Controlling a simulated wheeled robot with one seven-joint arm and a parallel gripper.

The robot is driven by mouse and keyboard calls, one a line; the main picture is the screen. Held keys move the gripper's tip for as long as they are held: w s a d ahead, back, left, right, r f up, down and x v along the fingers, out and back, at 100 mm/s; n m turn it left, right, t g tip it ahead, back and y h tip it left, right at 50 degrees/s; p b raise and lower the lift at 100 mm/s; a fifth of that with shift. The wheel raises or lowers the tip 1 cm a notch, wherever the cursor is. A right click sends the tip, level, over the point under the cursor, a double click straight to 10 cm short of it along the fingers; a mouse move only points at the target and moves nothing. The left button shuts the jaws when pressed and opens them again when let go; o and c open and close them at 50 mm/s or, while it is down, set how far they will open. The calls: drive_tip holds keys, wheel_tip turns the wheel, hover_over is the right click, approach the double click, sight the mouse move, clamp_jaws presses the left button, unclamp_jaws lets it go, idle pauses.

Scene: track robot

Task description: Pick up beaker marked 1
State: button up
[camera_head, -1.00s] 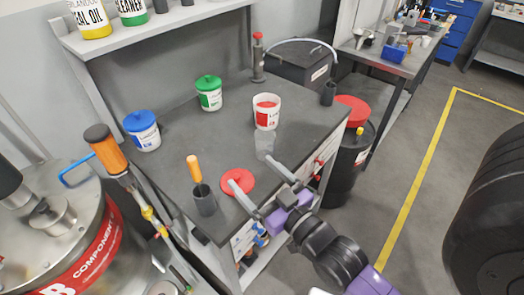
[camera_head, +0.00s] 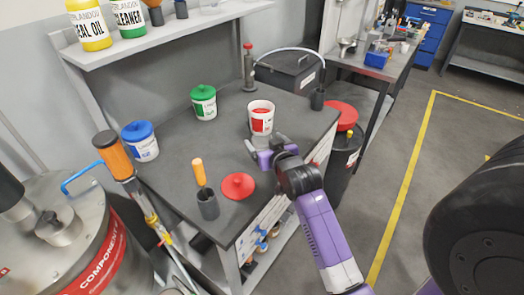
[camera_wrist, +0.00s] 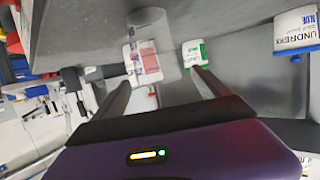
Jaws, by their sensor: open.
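A faint see-through grey shape (camera_wrist: 168,68), perhaps a clear beaker, shows between my fingers in the wrist view; I can read no number 1 on it. My gripper (camera_head: 265,146) is open, low over the table's right part, just in front of an open white tub with a red label and red inside (camera_head: 261,118). In the wrist view my fingers (camera_wrist: 160,80) point toward this tub (camera_wrist: 143,63), which shows partly through the grey shape. In the head view my gripper covers the spot where the shape stands.
The dark table (camera_head: 165,185) also bears a blue-lidded tub (camera_head: 141,143), a green-lidded tub (camera_head: 204,104), a loose red lid (camera_head: 238,186), a dark cup with an orange-handled tool (camera_head: 207,203) and a dark cup (camera_head: 317,99) at the right edge. A shelf (camera_head: 160,35) stands behind.

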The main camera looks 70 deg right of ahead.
sight(259, 135)
drive_tip(key=shift+p+x, duration=0.5)
drive_tip(key=shift+x, duration=2.25)
drive_tip(key=shift+d, duration=0.1)
drive_tip(key=shift+c, duration=0.5)
drive_tip(key=c, duration=1.3)
drive_tip(key=shift+c, duration=0.2)
